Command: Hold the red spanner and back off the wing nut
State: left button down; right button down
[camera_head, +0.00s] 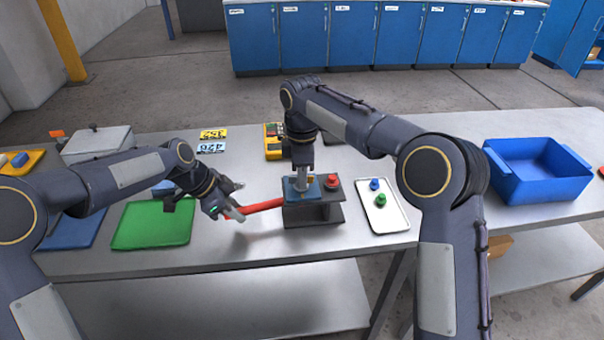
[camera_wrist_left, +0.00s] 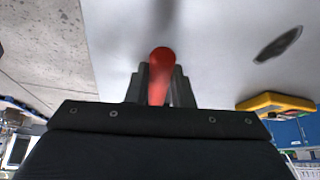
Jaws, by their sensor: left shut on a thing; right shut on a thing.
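The red spanner (camera_head: 265,205) runs from my left gripper (camera_head: 236,212) to the left side of a dark grey stand (camera_head: 312,214). In the left wrist view, the spanner's red handle (camera_wrist_left: 161,62) lies between the two shut fingers. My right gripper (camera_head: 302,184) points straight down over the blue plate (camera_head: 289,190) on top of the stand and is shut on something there. The wing nut cannot be made out; the right gripper covers that spot. The spanner's far end is hidden at the stand. A red knob (camera_head: 332,181) sits on the stand's right part.
A white tray (camera_head: 392,220) with a blue and a green knob lies right of the stand. A blue bin (camera_head: 538,172) stands farther right. A green mat (camera_head: 153,224) lies left, and a yellow meter (camera_head: 273,141) behind. The table front is clear.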

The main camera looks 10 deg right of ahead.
jog(key=n, duration=0.6)
jog(key=shift+f, duration=0.1)
jog(key=n, duration=0.4)
jog(key=shift+f+n, duration=0.1)
jog(key=shift+n, duration=1.3)
jog(key=shift+f, duration=0.1)
jog(key=c, duration=1.2)
grip_release()
jog(key=shift+w+a, duration=0.1)
jog(key=shift+r, duration=0.2)
notch_tip(320, 180, up, 12)
